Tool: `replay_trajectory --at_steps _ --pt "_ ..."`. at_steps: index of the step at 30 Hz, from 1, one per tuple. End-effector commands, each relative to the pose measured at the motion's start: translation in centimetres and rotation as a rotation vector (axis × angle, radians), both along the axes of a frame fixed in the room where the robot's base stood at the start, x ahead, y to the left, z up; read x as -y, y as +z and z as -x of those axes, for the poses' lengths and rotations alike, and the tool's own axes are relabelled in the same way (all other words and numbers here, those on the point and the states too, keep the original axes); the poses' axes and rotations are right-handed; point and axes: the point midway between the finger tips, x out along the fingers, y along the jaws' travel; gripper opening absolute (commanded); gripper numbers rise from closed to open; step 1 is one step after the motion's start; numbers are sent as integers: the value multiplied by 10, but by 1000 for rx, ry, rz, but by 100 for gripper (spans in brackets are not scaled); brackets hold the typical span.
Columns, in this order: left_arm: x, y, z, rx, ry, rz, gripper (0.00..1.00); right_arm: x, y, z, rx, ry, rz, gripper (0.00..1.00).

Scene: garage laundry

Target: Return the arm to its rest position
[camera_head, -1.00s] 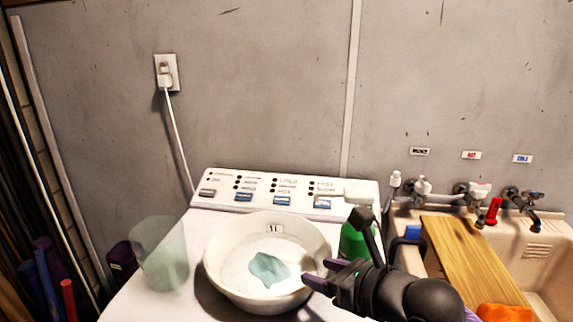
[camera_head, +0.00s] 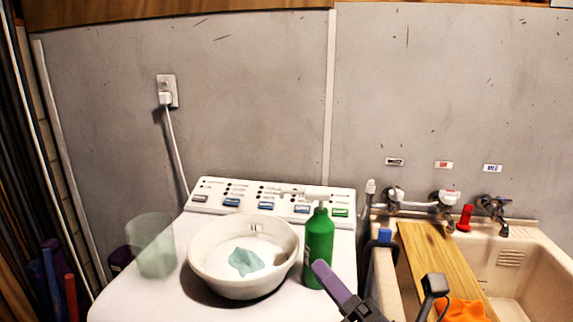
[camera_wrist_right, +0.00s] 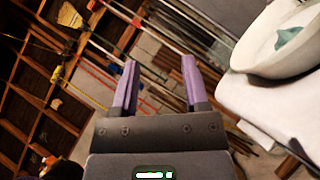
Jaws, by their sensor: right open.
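My right gripper (camera_head: 335,292) is at the lower middle of the head view, in front of the washing machine and apart from the basin. Its purple fingers also show in the right wrist view (camera_wrist_right: 160,85), spread apart with nothing between them. A white basin (camera_head: 205,277) with a teal cloth (camera_head: 245,262) in it stands on the white washing machine (camera_head: 150,300). A green pump bottle (camera_head: 318,245) stands upright to the right of the basin, just behind the gripper. My left gripper is not in view.
A translucent cup (camera_head: 152,246) stands left of the basin. A sink (camera_head: 520,270) with taps and a wooden board (camera_head: 440,262) is on the right, with an orange cloth (camera_head: 465,310) at its front. The right wrist view shows wooden shelving (camera_wrist_right: 30,90) and long poles.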

Motion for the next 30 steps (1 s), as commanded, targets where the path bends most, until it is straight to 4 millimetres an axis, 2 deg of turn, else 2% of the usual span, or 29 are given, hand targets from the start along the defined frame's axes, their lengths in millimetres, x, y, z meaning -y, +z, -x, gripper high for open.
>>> replay_trajectory --at_steps 2,4,5,6,7,10,12,15,18,21,22,26,30 --pt "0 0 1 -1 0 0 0 29 0 -1 -117 -80 -291 58" --pt "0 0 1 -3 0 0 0 66 -17 -4 -276 -201 -587 58" --pt "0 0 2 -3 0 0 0 83 -32 -3 -363 -267 -718 58" --pt "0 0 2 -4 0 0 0 104 -57 0 -485 -362 -878 58" --pt "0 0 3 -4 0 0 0 116 -79 4 -582 -436 -986 58" --pt "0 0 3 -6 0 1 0 138 -150 34 -897 -671 -1254 58" --pt "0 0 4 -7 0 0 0 140 -190 61 -1097 -811 -1371 58" --pt "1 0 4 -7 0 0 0 131 -232 104 -1358 -978 -1472 58" --pt "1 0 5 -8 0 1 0 116 -259 149 -1606 -1119 -1523 58" --pt "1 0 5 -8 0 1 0 99 -274 194 -1850 -1241 -1534 58" --pt "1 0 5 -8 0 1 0 95 -281 201 -1896 -1264 -1528 58" --pt "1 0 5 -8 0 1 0 95 -335 194 -1901 -1290 -1506 58" --pt "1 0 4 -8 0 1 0 96 -396 202 -1920 -1322 -1481 58"
